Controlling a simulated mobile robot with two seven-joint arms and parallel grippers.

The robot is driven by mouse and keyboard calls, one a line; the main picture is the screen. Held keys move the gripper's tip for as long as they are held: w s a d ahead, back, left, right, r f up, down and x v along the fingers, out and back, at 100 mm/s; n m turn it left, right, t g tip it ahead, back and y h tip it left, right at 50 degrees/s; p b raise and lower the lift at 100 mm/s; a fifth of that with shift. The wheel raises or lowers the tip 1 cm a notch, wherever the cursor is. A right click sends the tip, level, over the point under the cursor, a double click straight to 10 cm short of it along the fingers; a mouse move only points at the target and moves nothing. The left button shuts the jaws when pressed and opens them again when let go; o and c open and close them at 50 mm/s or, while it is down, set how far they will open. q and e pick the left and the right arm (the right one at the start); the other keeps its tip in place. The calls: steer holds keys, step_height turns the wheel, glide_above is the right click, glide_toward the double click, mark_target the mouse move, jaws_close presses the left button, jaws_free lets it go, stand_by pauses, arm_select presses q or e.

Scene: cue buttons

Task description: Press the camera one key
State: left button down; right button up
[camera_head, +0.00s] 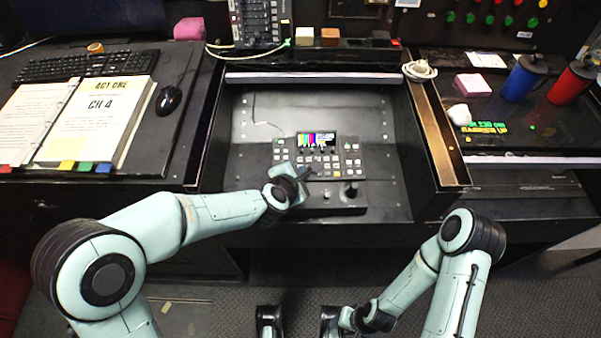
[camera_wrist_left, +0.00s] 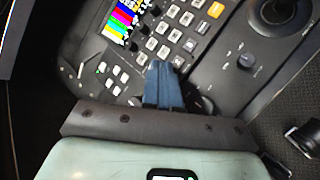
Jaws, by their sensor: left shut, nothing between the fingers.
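The control panel (camera_head: 350,170) sits in the recessed bay, with a small colour-bar screen (camera_head: 316,139), several pale keys and a joystick (camera_head: 351,189). The left wrist view shows the keys (camera_wrist_left: 163,52) close up, beside the colour-bar screen (camera_wrist_left: 122,18). Key labels are too small to read, so I cannot tell which is the camera one key. My left gripper (camera_head: 304,174) is over the panel's lower left part. Its dark blue fingertips (camera_wrist_left: 160,68) are shut and empty, at the lower keys; I cannot tell whether they touch. My right gripper (camera_head: 347,318) is low, away from the panel, its fingers unclear.
The bay has raised side walls (camera_head: 433,135). On the left are an open script binder (camera_head: 97,120), a keyboard (camera_head: 85,65) and a mouse (camera_head: 168,100). On the right are a blue cylinder (camera_head: 523,78) and a red one (camera_head: 571,82). The bay floor around the panel is mostly bare.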

arm_select(q)
steer(key=shift+s+r+p, duration=0.1)
steer(key=shift+r+p, duration=0.35)
steer(key=shift+r, duration=0.15)
steer(key=r+p, duration=0.4)
steer(key=r, duration=0.1)
steer(key=shift+s, duration=0.35)
stand_by(0.6)
